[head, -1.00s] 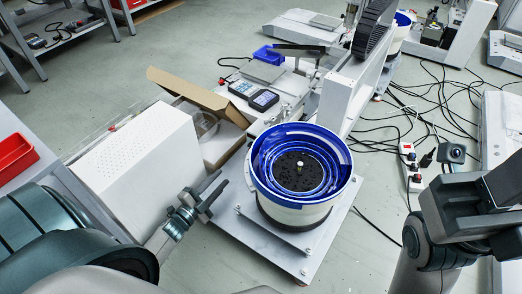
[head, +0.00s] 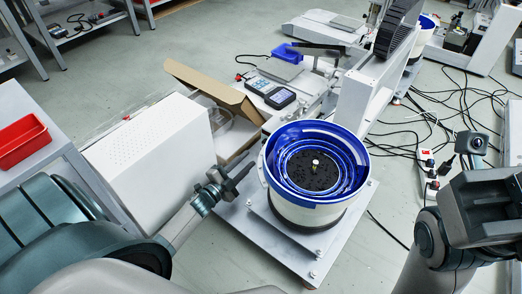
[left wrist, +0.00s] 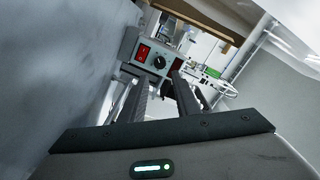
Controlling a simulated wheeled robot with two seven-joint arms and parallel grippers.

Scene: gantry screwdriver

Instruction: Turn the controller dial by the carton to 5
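In the left wrist view the controller is a grey box (left wrist: 150,57) with a lit red switch and a round black dial (left wrist: 160,62). The dial's setting is too small to read. My left gripper (left wrist: 161,82) is open and empty, its two fingers pointing at the controller, with the dial between their tips in the picture and apart from them. In the head view my left gripper (head: 233,178) is between the white cabinet and the bowl feeder, near the open carton (head: 225,95). The controller cannot be made out there. My right gripper's fingers cannot be made out at the right edge.
The white cabinet (head: 150,155) stands left of my left gripper. The blue-rimmed bowl feeder (head: 278,190) stands close on its right, on a grey plate. A red bin (head: 20,140) is at far left. Cables and a power strip (head: 428,172) lie on the floor at right.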

